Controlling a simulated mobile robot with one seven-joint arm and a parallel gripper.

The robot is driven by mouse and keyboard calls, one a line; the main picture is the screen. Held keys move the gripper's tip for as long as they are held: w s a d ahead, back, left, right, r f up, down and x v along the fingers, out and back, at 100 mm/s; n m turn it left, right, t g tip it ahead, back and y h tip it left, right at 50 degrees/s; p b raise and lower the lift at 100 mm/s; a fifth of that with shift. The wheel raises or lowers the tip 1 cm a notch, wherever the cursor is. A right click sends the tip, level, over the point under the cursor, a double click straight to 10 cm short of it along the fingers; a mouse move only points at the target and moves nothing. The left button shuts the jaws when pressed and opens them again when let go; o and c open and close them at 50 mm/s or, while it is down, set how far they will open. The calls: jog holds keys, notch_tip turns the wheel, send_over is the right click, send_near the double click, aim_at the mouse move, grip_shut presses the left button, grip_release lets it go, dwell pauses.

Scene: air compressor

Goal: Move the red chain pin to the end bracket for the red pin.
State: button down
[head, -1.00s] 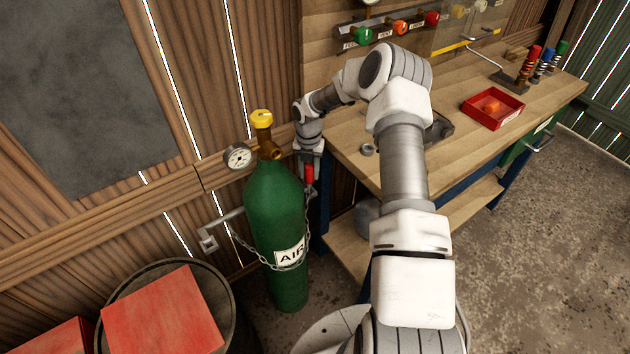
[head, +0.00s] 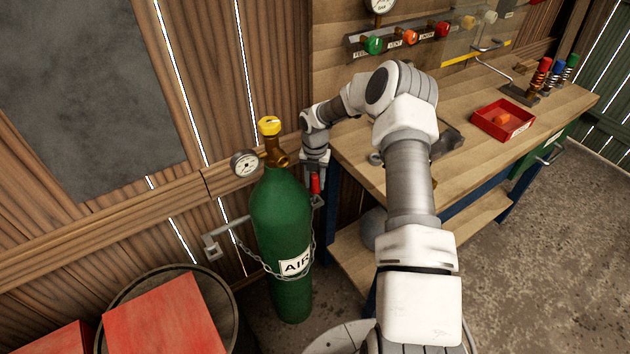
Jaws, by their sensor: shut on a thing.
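The red chain pin (head: 315,184) is upright at the right side of the green air cylinder (head: 281,215). My gripper (head: 315,178) points down and is shut on the pin's upper part.
The workbench (head: 360,170) stands close to the right of my gripper. A pressure gauge (head: 244,163) and yellow-capped valve (head: 270,126) top the cylinder. A barrel with a red box (head: 165,318) is at lower left. A red tray (head: 503,121) lies on the bench.

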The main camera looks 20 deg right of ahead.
jog(key=shift+f+b, duration=0.45)
jog(key=shift+f, duration=0.15)
dwell(0.6)
jog(key=shift+f+b, duration=0.5)
jog(key=shift+f, duration=0.15)
jog(key=shift+f, duration=0.2)
